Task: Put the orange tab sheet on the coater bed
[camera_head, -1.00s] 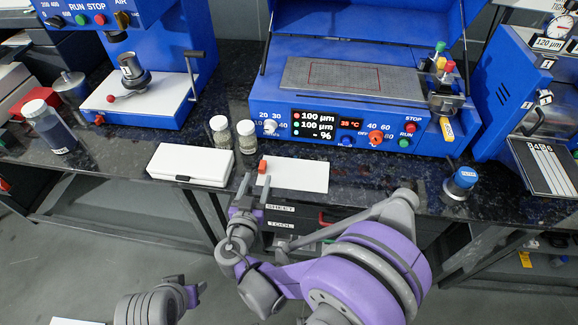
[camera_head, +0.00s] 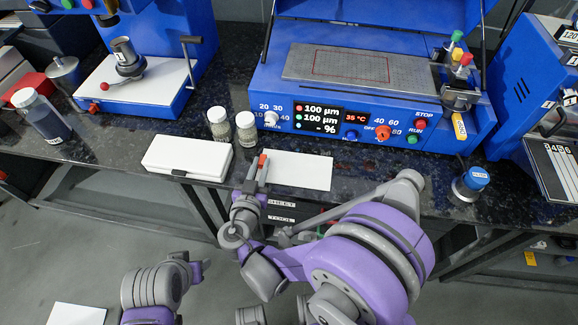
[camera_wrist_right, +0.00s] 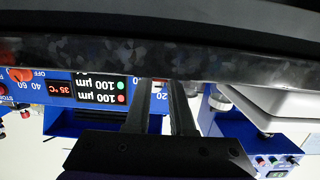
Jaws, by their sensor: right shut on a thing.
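The orange tab sheet (camera_head: 300,171) is a white sheet lying flat at the bench's front edge, with its red-orange tab at the left end. My right gripper (camera_head: 257,172) is at that tab, its jaws shut on it. In the right wrist view, the dark fingers (camera_wrist_right: 165,105) are close together in front of the bench edge; the sheet is hard to make out there. The coater bed (camera_head: 310,62) is a grey plate with a red outline on the blue coater, under its raised lid.
A white box (camera_head: 187,157) and two jars (camera_head: 246,127) stand left of the sheet. The coater's control panel (camera_head: 360,120) faces the bench front. Dark bench lies clear between sheet and coater.

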